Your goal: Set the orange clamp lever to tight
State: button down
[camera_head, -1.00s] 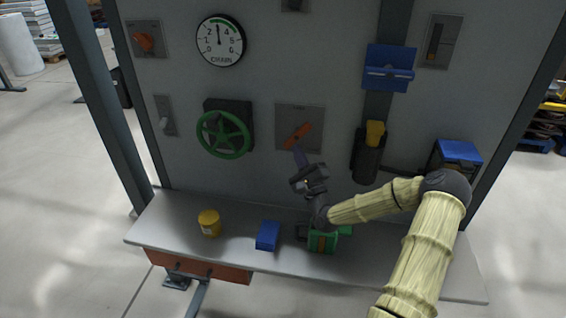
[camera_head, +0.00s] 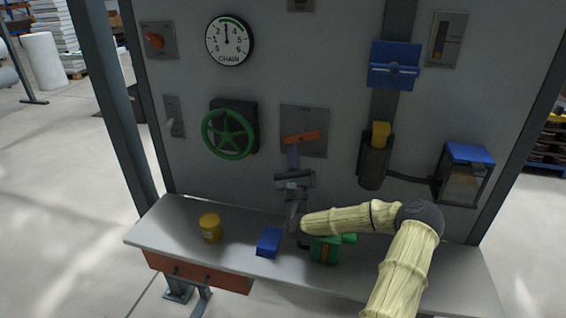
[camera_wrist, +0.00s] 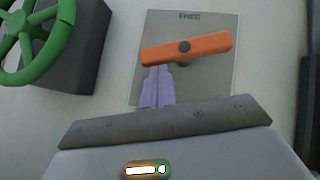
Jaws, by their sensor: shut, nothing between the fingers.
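The orange clamp lever (camera_head: 302,137) is on a grey plate (camera_head: 318,117) in the middle of the panel. In the wrist view the lever (camera_wrist: 208,47) lies almost level, its right end slightly higher, turning on a dark pivot. The plate (camera_wrist: 222,85) carries a label at its top that seems to read "FREE". My gripper (camera_head: 292,150) is shut and empty. In the wrist view its purple fingers (camera_wrist: 156,77) are just below the lever's left half; I cannot tell whether they touch it.
A green handwheel (camera_head: 228,134) is left of the lever. A black holder with a yellow-topped thing (camera_head: 380,132) is to the right. On the shelf (camera_head: 175,232) below are a yellow tin (camera_head: 210,228), a blue block (camera_head: 269,242) and a green item (camera_head: 325,250).

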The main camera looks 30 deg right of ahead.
jog(key=shift+w+a+r+b, duration=0.3)
jog(key=shift+w+a+b, duration=0.15)
jog(key=shift+b, duration=0.5)
jog(key=shift+a+r, duration=0.1)
jog(key=shift+r, duration=0.05)
jog(key=b+v, duration=0.4)
jog(key=v, duration=1.3)
jog(key=shift+s, duration=0.2)
